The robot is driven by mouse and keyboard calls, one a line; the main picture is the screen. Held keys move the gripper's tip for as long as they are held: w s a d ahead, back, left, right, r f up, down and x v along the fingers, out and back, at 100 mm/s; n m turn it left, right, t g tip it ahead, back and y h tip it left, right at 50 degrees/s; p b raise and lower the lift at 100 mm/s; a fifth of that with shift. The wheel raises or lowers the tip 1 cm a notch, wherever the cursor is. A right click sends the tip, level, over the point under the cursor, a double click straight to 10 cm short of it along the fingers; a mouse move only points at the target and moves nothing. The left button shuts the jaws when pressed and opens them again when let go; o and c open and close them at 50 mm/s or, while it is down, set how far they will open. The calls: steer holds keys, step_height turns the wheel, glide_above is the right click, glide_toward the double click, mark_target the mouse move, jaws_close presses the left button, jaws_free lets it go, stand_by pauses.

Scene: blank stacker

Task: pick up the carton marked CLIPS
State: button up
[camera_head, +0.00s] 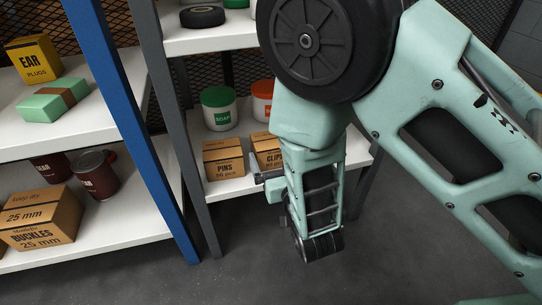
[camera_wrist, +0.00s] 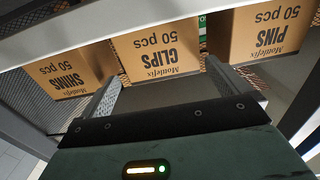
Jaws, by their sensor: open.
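The brown carton marked CLIPS (camera_wrist: 160,52) is upside down in the wrist view, between two like cartons. In the head view the CLIPS carton (camera_head: 267,146) is on the lower white shelf, its right part hidden by my arm. My gripper (camera_wrist: 163,72) is open and empty, its fingers pointing at the CLIPS carton. One finger shows near each side edge of the carton; I cannot tell whether they touch or reach beside it.
The PINS carton (camera_wrist: 265,35) and the SHIMS carton (camera_wrist: 72,75) flank it with narrow gaps. A green-lidded SOAP tub (camera_head: 218,108) and an orange-lidded tub (camera_head: 262,100) stand behind. A shelf edge (camera_wrist: 90,22) crosses the wrist view. A blue post (camera_head: 130,120) stands left.

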mark_target(267, 132)
steer(key=b+x, duration=0.4)
steer(key=x, duration=0.1)
steer(key=shift+a, duration=0.2)
steer(key=shift+w+a+r, duration=0.1)
steer(key=shift+w+r, duration=0.05)
steer(key=shift+w, duration=0.2)
steer(key=c, duration=1.1)
steer(key=shift+r, duration=0.1)
